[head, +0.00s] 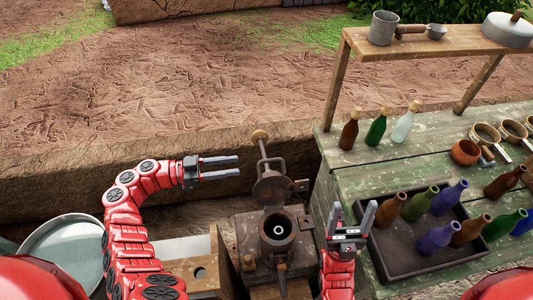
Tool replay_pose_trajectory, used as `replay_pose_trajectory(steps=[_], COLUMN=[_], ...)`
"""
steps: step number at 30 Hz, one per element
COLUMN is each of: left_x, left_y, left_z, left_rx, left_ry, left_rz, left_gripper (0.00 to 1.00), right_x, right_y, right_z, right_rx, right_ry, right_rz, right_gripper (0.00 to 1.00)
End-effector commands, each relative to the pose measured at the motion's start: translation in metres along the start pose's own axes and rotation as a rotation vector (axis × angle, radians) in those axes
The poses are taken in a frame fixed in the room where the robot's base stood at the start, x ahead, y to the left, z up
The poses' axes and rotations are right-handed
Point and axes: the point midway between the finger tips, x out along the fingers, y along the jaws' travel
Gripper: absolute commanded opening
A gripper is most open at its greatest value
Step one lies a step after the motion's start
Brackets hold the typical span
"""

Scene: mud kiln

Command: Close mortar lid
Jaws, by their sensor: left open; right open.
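The mortar (277,231) is a rusty metal cylinder on a square base, right of the picture's middle bottom. Its round brown lid (273,188) stands tilted up behind the mouth, which is uncovered and dark inside with a pale ring. A rod with a wooden knob (260,135) rises behind the lid. My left gripper (238,167) is open and empty, left of the lid and apart from it, fingers pointing right. My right gripper (352,216) is open and empty, right of the mortar, fingers pointing up, near the dark bottle tray.
A green worn table (370,183) on the right holds a dark tray (392,262) with several coloured bottles. A raised wooden shelf (425,45) carries a metal mug (383,27) and a lidded pot (509,29). A mud wall (90,187) runs behind the mortar. A grey basin (62,245) is at left.

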Motion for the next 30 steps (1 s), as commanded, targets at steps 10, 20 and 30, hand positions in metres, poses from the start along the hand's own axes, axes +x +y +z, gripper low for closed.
replay_pose_trajectory(steps=[10, 20, 30], left_x=[0.079, 0.108, 0.108], left_y=[0.002, 0.0, 0.0], left_z=[-0.004, 0.0, 0.0], left_rx=[-0.001, 0.001, 0.001], left_ry=[0.002, 0.001, 0.0], left_rz=[0.004, 0.0, 0.001], left_gripper=[0.45, 0.45, 0.27], right_x=[0.03, 0.036, 0.036], right_y=[0.002, 0.002, 0.002], right_z=[-0.005, -0.006, -0.006], right_rx=[0.0, 0.0, 0.0], right_ry=[0.0, 0.0, 0.0], right_rz=[0.0, 0.0, 0.0], right_gripper=[0.7, 0.7, 0.7])
